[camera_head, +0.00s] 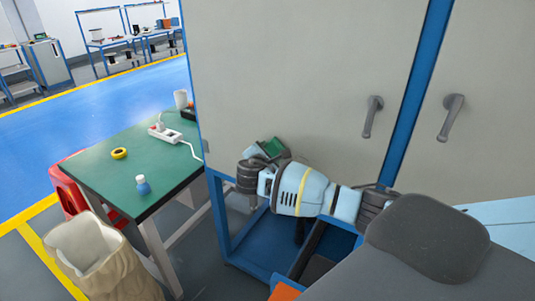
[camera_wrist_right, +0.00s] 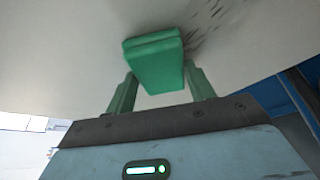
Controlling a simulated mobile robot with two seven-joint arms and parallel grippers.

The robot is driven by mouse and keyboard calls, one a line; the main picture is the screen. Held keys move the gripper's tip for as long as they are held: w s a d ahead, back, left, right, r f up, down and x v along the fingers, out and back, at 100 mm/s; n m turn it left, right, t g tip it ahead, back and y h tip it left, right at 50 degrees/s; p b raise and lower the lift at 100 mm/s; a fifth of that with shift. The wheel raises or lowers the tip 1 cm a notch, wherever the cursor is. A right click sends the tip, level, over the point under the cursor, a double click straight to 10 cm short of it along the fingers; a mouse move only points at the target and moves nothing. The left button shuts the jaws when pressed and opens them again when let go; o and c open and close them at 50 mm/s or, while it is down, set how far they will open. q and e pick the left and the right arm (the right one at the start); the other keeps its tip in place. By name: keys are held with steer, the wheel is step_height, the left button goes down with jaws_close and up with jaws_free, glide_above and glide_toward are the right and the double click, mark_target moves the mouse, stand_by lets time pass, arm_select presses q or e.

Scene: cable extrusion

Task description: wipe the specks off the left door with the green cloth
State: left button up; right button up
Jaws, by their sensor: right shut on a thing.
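The left door (camera_head: 300,70) of the cabinet is a pale grey panel with a handle at its right side. My right gripper (camera_head: 264,154) is at the lower left part of this door, shut on the green cloth (camera_head: 273,146). In the right wrist view the cloth (camera_wrist_right: 153,62) is a folded block between the two green fingers, at or very close to the door surface. Dark specks (camera_wrist_right: 206,22) show on the door just right of and above the cloth. In the head view the specks are not visible. My left gripper is not in view.
A green-topped table (camera_head: 105,180) left of the cabinet bears a yellow tape roll (camera_head: 119,153), a blue bottle (camera_head: 142,185) and a white power strip (camera_head: 165,133). A beige sack (camera_head: 95,262) and a red bin (camera_head: 72,193) stand by it. The door handle (camera_head: 372,116) sticks out.

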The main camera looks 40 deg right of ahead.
mark_target(303, 160)
steer(key=shift+s+d, duration=0.1)
steer(key=shift+s+d, duration=0.35)
steer(key=shift+s, duration=0.45)
steer(key=shift+s+d, duration=0.3)
steer(key=shift+s, duration=0.5)
steer(key=shift+s+d, duration=0.35)
steer(key=shift+s, duration=0.5)
steer(key=shift+s+d, duration=0.35)
steer(key=shift+s, duration=0.45)
steer(key=shift+s+d, duration=0.35)
steer(key=shift+s, duration=0.5)
steer(key=shift+s+d, duration=0.35)
steer(key=shift+s, duration=0.45)
steer(key=shift+s+d, duration=0.3)
steer(key=shift+s, duration=0.55)
steer(key=shift+s+d, duration=0.3)
steer(key=shift+s, duration=0.55)
steer(key=shift+w, duration=0.1)
